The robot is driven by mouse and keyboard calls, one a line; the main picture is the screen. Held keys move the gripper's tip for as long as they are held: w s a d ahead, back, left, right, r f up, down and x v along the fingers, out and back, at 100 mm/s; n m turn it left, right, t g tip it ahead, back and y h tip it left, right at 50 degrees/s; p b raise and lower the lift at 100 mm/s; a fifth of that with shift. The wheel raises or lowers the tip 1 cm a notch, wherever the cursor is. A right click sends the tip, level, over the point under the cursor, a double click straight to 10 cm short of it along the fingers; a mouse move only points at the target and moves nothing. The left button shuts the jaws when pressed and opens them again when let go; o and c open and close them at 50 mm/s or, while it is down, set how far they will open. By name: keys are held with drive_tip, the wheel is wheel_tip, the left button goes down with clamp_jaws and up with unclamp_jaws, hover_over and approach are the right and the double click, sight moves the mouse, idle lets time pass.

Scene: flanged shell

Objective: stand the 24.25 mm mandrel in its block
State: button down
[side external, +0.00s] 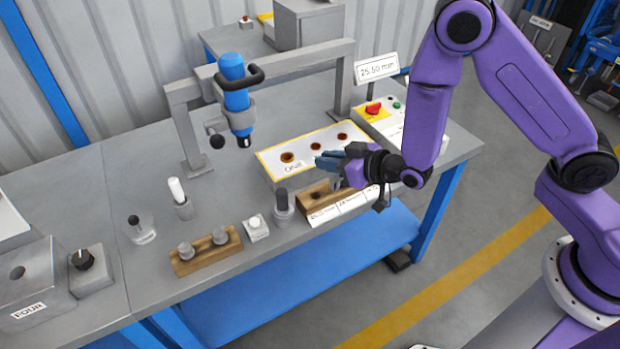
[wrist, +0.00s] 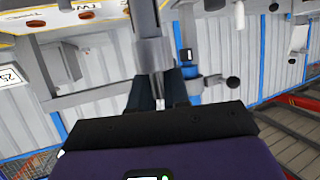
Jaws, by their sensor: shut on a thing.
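My gripper (side external: 328,160) is above the wooden block (side external: 310,203) with white labels along its front, over the right part of the bench. In the wrist view my gripper (wrist: 160,92) is shut on a grey stepped metal rod, likely the mandrel (wrist: 152,52), which runs up out of the top of the picture. In the side view the held rod cannot be clearly told from the fingers. A dark hole shows in the block near the gripper. The label sizes are too small to read surely.
A yellow-edged white panel (side external: 268,167) with brown-red round spots lies behind the block. A dark-topped grey post (side external: 283,207) stands just left of it. Another wooden block (side external: 190,263) holds two grey knobs. A sign (side external: 376,68) reads 25.50 mm.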

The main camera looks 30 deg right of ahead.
drive_tip(key=w+f, duration=0.1)
drive_tip(key=f, duration=0.1)
drive_tip(key=w+a+f, duration=0.1)
drive_tip(key=w+f, duration=0.1)
drive_tip(key=w+a+f, duration=0.1)
drive_tip(key=w+f, duration=0.1)
drive_tip(key=shift+f, duration=1.6)
drive_tip(key=c, duration=1.1)
unclamp_jaws()
drive_tip(key=shift+f, duration=0.15)
drive_tip(key=shift+s+r, duration=0.15)
drive_tip(key=shift+r, duration=0.05)
drive_tip(key=v, duration=1.1)
drive_tip(key=shift+s+r, duration=0.25)
